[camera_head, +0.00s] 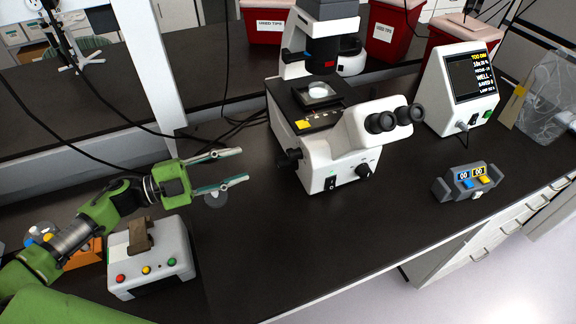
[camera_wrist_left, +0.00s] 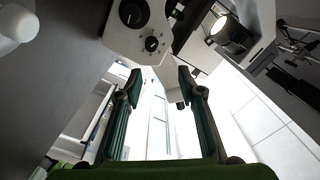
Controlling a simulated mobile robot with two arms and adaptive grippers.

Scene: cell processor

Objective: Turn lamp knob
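The white microscope (camera_head: 345,140) stands on the black bench right of my left gripper. A dark round knob (camera_head: 363,171) is on its lower front, and a black knob (camera_head: 290,160) sticks out of its left side. I cannot tell for sure which is the lamp knob. My left gripper (camera_head: 243,165) is open and empty, its fingers pointing right toward the side knob, with a gap between. In the left wrist view the open fingers (camera_wrist_left: 160,75) show below a large dark knob (camera_wrist_left: 134,13) and a smaller one (camera_wrist_left: 152,44). My right gripper is not in view.
A grey box with coloured buttons (camera_head: 160,270) sits below my left gripper. A monitor (camera_head: 465,85) and a small grey device with two displays (camera_head: 468,182) stand on the right. Red bins (camera_head: 393,30) are behind. The bench front centre is clear.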

